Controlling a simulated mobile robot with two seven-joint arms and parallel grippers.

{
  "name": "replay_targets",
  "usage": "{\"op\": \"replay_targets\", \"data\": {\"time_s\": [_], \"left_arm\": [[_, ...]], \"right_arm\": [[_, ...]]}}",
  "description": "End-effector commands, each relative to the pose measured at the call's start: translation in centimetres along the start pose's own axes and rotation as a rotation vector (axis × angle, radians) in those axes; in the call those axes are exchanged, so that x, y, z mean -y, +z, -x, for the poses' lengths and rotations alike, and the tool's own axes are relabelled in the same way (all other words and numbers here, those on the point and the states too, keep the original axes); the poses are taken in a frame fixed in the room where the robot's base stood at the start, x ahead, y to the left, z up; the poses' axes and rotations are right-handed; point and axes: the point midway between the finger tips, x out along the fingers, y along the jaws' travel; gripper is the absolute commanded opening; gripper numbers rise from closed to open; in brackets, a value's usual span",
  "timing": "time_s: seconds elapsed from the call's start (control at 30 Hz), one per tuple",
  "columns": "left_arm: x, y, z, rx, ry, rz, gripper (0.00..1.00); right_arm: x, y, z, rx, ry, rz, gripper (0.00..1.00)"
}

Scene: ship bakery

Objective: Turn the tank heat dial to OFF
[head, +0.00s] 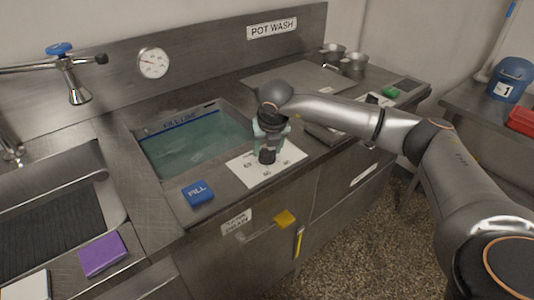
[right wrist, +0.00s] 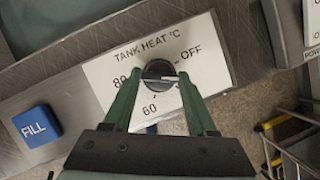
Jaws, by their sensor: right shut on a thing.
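The tank heat dial is a round black knob (right wrist: 158,69) on a white plate (right wrist: 105,72) marked TANK HEAT °C. In the right wrist view OFF is to its upper right, 80 to its left and 60 below. A pale bar runs roughly sideways across the knob; I cannot tell which end points. In the head view the plate (head: 244,172) lies on the counter in front of the water tank (head: 190,150). My right gripper (head: 267,152) comes down over the plate. Its green fingers (right wrist: 158,76) are shut on the knob, one each side. My left gripper is not in view.
A blue FILL button (head: 198,193) sits left of the plate. A yellow drain handle (head: 284,219) sticks out of the counter front below. A purple sponge (head: 103,254) lies at the lower left. Metal pots (head: 352,65) stand at the back right.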

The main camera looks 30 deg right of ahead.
Motion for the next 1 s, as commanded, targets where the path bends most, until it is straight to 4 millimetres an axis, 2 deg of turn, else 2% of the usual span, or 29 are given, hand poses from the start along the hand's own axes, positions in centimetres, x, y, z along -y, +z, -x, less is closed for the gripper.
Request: {"op": "replay_targets", "data": {"time_s": [0.2, 0.6, 1.0], "left_arm": [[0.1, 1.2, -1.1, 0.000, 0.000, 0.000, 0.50], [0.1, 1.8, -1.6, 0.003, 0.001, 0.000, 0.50], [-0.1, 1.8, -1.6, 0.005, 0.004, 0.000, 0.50]], "right_arm": [[0.2, -0.1, -0.2, 0.000, 0.080, 0.188, 0.02], [0.4, 0.1, -0.1, -0.001, 0.210, 0.501, 0.02], [0.5, 0.2, -0.1, -0.001, 0.276, 0.666, 0.02]]}}
